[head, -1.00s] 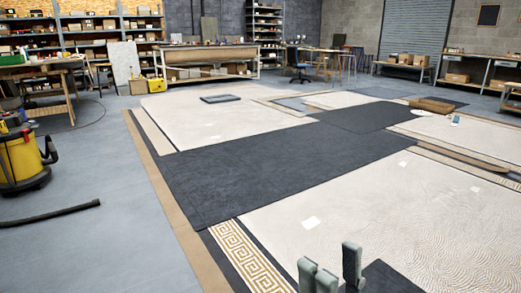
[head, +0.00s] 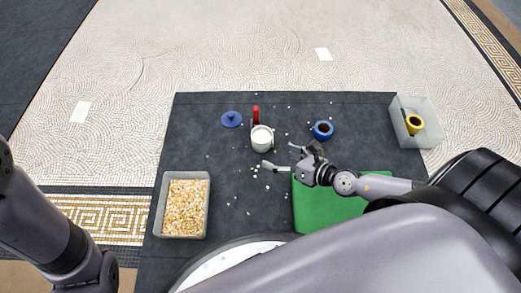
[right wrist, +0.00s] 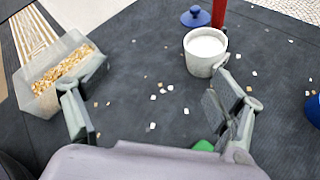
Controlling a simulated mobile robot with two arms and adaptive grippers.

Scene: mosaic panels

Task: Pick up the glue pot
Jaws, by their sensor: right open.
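The glue pot, a white-filled cup (head: 262,141), stands upright on the dark mat. It also shows in the right wrist view (right wrist: 203,63). A red upright object (head: 256,113) is just behind it, and a blue lid (head: 231,119) lies to its left. My right gripper (head: 280,156) is open and empty, just in front and to the right of the pot in the head view. In the right wrist view its fingers (right wrist: 155,118) are wide apart, with the pot beyond them, nearer the right finger. My left arm shows at the left edge, but its gripper is out of view.
A tray of golden tiles (head: 206,215) sits at the left of the dark mat (head: 240,185). A blue roll (head: 322,130) is right of the pot. A grey bin (head: 432,132) holds a yellow roll (head: 414,123). A green sheet (head: 318,208) lies below my right wrist. Small chips are scattered about.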

